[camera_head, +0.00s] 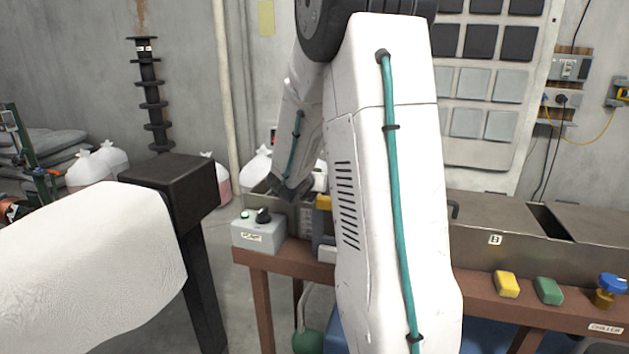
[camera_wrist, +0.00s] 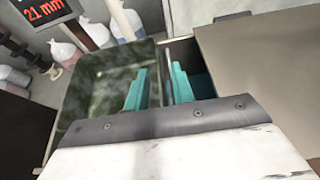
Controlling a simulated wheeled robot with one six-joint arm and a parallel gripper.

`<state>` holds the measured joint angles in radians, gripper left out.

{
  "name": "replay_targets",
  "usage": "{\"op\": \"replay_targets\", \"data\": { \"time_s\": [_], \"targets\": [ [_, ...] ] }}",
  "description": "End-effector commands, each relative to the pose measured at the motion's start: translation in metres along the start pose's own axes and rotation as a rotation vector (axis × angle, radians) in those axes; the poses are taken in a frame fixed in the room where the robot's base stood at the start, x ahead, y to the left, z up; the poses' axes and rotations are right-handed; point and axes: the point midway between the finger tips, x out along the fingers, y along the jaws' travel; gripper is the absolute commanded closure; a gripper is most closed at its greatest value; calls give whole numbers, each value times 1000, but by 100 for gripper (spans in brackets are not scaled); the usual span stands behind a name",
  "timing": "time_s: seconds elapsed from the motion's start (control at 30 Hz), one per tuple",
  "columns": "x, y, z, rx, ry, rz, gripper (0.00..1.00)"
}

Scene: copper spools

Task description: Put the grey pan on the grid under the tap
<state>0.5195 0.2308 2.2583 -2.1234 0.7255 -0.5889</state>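My gripper (camera_wrist: 162,66) has two teal fingers, seen in the wrist view. They stand apart, with a gap between them. They are over or beside the rim of an open, dark grey-green mottled basin (camera_wrist: 95,85); whether they touch it I cannot tell. In the head view my arm reaches down to the left toward a metal tank (camera_head: 305,222) on the bench, and the gripper is hidden there. I cannot pick out the grey pan or the grid with certainty. A brass valve with a blue handle (camera_head: 608,285) is at the right bench edge; I cannot tell if it is the tap.
A metal tank cover marked B (camera_head: 500,238) spans the bench at right. A switch box (camera_head: 259,232) stands at the bench's left end. Yellow (camera_head: 507,284) and green (camera_head: 548,290) blocks sit on the front rail.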

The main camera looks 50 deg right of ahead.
Motion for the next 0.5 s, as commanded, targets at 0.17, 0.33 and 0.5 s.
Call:
{"op": "replay_targets", "data": {
  "time_s": [0.17,0.33,0.5],
  "targets": [
    [-5,0,2,0,-1,1,76],
    [-33,1,3,1,-3,4,76],
    [-71,1,3,1,-3,5,76]
  ]
}}
